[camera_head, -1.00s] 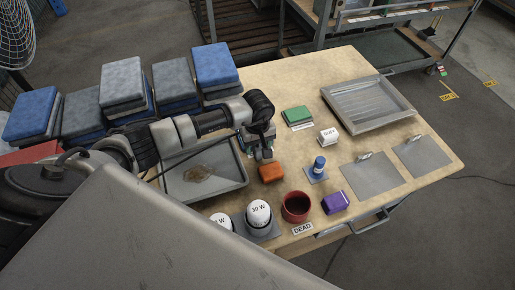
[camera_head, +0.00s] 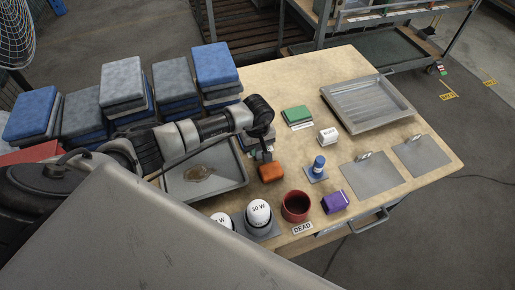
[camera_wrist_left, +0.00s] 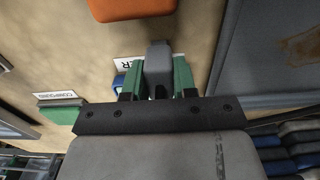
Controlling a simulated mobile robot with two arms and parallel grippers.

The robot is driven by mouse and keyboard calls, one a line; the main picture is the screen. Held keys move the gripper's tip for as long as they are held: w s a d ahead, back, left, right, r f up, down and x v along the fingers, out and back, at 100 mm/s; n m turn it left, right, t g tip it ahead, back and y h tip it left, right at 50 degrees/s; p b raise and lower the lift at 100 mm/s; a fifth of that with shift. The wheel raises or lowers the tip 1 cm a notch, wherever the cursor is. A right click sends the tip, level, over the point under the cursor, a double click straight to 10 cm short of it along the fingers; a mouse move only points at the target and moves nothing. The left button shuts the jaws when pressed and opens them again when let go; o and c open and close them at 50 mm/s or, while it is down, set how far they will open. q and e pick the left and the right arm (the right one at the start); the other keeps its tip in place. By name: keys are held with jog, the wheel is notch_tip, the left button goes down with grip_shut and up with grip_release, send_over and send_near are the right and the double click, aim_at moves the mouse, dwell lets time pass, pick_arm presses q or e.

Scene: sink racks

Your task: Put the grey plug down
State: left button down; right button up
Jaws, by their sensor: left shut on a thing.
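The grey plug (camera_wrist_left: 158,62) is held between the two green fingers of my left gripper (camera_wrist_left: 158,80) in the left wrist view. My left gripper (camera_head: 264,154) is shut on it, above the table just behind an orange block (camera_head: 271,172) in the head view. The orange block also shows at the top of the wrist view (camera_wrist_left: 130,8). In the head view the plug is too small and too close to the fingers to make out clearly. Whether it touches the table I cannot tell. My right gripper is not in view.
A grey tray (camera_head: 240,182) with a brown stain lies left of the gripper. Bare wood (camera_head: 285,75) lies at the back.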

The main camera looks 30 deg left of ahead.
pick_arm(q)
jog(key=shift+r, duration=0.4)
jog(key=r, duration=0.2)
jog(key=d+r+b, duration=0.1)
jog(key=shift+d+r, duration=0.1)
jog(key=shift+r, duration=0.3)
jog(key=d+r, duration=1.1)
jog(key=r, duration=0.2)
jog(key=s+a+m+b, duration=0.1)
jog(key=s+a+m, duration=0.2)
jog(key=s, duration=0.3)
jog(key=s+a+f+m+b, duration=0.1)
jog(key=s+a+m, duration=0.2)
jog(key=s+m, duration=0.3)
jog(key=shift+s+a+f+m, duration=0.2)
jog(key=shift+s+m, duration=0.1)
jog(key=shift+s, duration=0.35)
